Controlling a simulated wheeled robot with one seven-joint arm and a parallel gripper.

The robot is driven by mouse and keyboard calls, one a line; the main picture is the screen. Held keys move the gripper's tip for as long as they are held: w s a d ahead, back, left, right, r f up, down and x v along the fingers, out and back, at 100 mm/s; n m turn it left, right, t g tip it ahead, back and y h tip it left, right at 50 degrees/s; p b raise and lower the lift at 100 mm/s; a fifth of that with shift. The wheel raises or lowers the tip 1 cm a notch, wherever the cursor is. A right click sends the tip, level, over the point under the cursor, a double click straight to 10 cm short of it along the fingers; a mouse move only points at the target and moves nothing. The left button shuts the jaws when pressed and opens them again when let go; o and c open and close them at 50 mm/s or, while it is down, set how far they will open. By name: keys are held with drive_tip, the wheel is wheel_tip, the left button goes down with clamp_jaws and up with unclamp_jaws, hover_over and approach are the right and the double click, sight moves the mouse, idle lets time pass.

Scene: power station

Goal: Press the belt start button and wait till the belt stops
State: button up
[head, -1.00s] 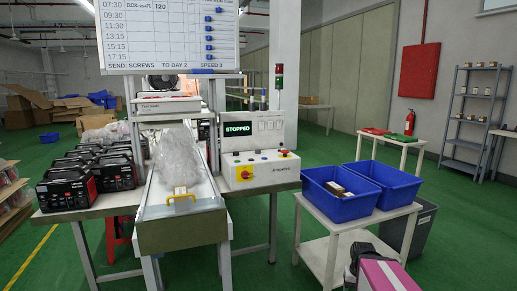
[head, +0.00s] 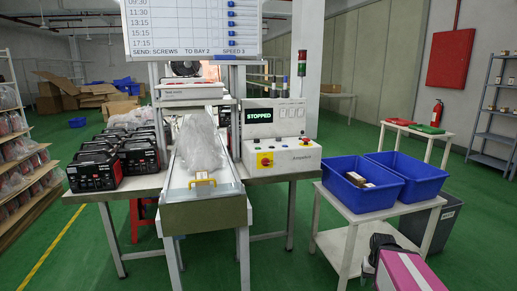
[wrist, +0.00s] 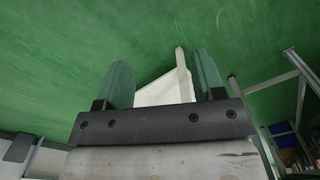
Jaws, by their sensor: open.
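The control panel (head: 280,158) stands on the table to the right of the belt, with small buttons and a red knob on its sloped face. Which button is the start button is too small to tell. My gripper (wrist: 160,85) is open and empty in the wrist view, over green floor, with a pale object beyond the fingers.
Two blue bins (head: 371,184) stand on a white side table at right, with a grey bin behind. Black and red machines (head: 97,168) sit left of the belt. A pink and black object (head: 405,270) is at the lower right. Green floor is open in front of the belt table.

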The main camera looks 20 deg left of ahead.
clamp_jaws()
idle(1.8)
